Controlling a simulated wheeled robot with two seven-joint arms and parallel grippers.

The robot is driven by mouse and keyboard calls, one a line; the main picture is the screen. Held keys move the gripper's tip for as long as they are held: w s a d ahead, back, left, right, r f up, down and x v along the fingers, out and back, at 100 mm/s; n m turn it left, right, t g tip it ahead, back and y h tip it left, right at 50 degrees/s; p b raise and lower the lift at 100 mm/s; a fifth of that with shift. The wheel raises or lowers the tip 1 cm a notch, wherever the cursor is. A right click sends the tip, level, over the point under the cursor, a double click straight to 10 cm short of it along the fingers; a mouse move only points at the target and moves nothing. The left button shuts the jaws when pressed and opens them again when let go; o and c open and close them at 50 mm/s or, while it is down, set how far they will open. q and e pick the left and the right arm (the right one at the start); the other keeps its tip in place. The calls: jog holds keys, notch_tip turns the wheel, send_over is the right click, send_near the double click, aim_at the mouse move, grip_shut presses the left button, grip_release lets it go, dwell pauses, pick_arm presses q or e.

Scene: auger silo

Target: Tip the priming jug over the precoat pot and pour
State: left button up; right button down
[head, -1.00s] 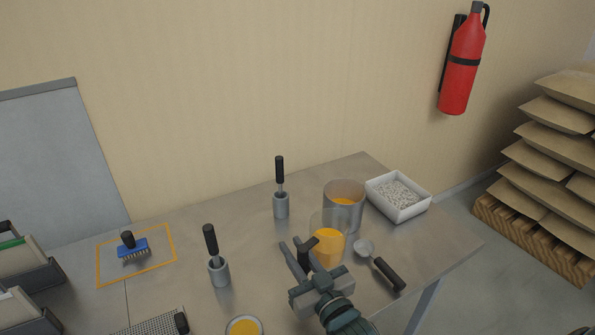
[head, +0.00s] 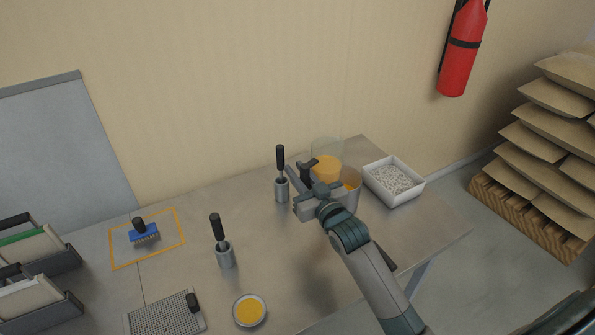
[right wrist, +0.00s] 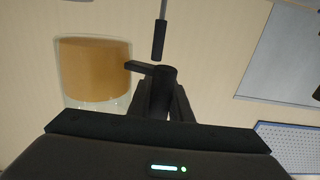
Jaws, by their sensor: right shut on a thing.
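The priming jug (head: 327,167) is a clear vessel with orange liquid and a black handle. My right gripper (head: 305,174) is shut on the handle and holds the jug raised at the back of the bench. The jug also shows at the left of the right wrist view (right wrist: 94,70), with the handle (right wrist: 162,88) between the fingers; it looks about upright and no stream shows. The precoat pot (head: 352,194), a grey metal cylinder with orange inside, stands just in front and right of the jug in the head view, partly hidden by jug and gripper. My left gripper is out of view.
A white tray of pale granules (head: 393,182) stands right of the pot. Two black-handled tools stand in metal holders, one (head: 281,188) close left of my gripper, one (head: 224,254) nearer. A dish of orange (head: 249,311) lies in front. My forearm mostly hides a scoop.

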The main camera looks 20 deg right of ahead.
jog(key=shift+r, duration=0.15)
jog(key=shift+s+a+r+m+g+p, duration=0.15)
jog(key=shift+a+m+p, duration=0.1)
jog(key=shift+m+p, duration=0.25)
jog(key=shift+s+a+f+m+g+p, duration=0.15)
jog(key=shift+a+m+p, duration=0.15)
jog(key=shift+m, duration=0.3)
jog(key=shift+w+r, duration=0.1)
